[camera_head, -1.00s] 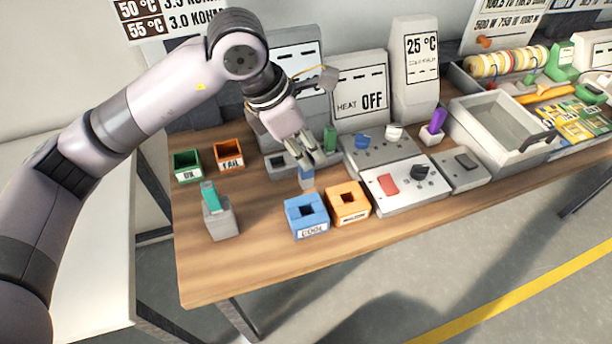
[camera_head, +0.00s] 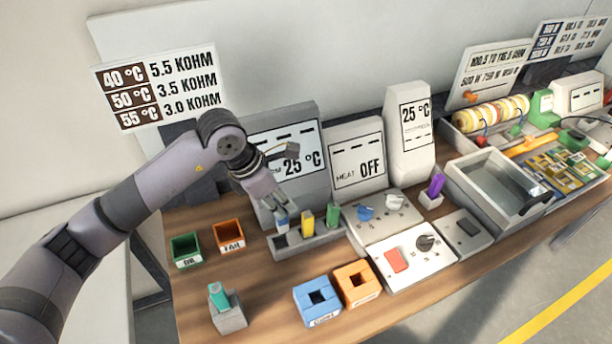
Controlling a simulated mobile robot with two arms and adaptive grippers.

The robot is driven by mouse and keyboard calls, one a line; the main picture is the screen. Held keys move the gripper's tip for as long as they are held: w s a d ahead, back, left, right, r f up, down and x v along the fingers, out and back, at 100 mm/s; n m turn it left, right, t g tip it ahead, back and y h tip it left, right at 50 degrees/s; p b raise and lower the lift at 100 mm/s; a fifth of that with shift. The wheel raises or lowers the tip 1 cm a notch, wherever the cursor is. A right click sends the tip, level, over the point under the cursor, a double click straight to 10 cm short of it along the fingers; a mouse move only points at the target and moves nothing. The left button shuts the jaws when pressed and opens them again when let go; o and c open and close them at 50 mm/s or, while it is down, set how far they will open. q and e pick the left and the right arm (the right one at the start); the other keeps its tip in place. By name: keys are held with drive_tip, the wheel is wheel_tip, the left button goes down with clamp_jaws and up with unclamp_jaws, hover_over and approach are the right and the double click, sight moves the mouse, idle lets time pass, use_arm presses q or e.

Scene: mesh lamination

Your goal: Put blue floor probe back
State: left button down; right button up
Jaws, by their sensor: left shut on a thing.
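My left gripper (camera_head: 279,209) is shut on the blue floor probe (camera_head: 282,226), holding it upright with its lower part showing below the fingers. The probe is at the left end of the grey probe rack (camera_head: 292,250). I cannot tell whether it is in the slot or just above it. A yellow probe (camera_head: 307,220) and a green probe (camera_head: 333,215) stand in the rack to its right. My right gripper is not in view.
Blue (camera_head: 317,301) and orange (camera_head: 357,284) square bins stand in front. Green (camera_head: 185,250) and orange-red (camera_head: 229,236) bins are at the left. A teal item (camera_head: 218,295) stands in a grey holder. A display (camera_head: 290,165) rises behind the rack.

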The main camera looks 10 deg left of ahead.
sight(279, 224)
use_arm(q)
drive_tip(key=shift+a+f, duration=0.25)
drive_tip(key=shift+a, duration=0.1)
drive_tip(key=shift+f, duration=0.7)
drive_tip(key=shift+f+b, duration=0.45)
drive_tip(key=shift+f, duration=0.1)
drive_tip(key=shift+f+b, duration=0.75)
drive_tip(key=shift+f, duration=0.6)
wheel_tip(279, 224, down, 3)
drive_tip(key=b, duration=0.3)
drive_tip(key=shift+w+r, duration=0.1)
drive_tip(key=shift+r, duration=0.05)
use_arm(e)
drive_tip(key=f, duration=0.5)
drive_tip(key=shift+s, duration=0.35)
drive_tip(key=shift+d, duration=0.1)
use_arm(q)
drive_tip(key=c, duration=1.4)
unclamp_jaws()
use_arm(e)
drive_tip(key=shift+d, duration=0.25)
use_arm(q)
drive_tip(key=shift+o, duration=0.2)
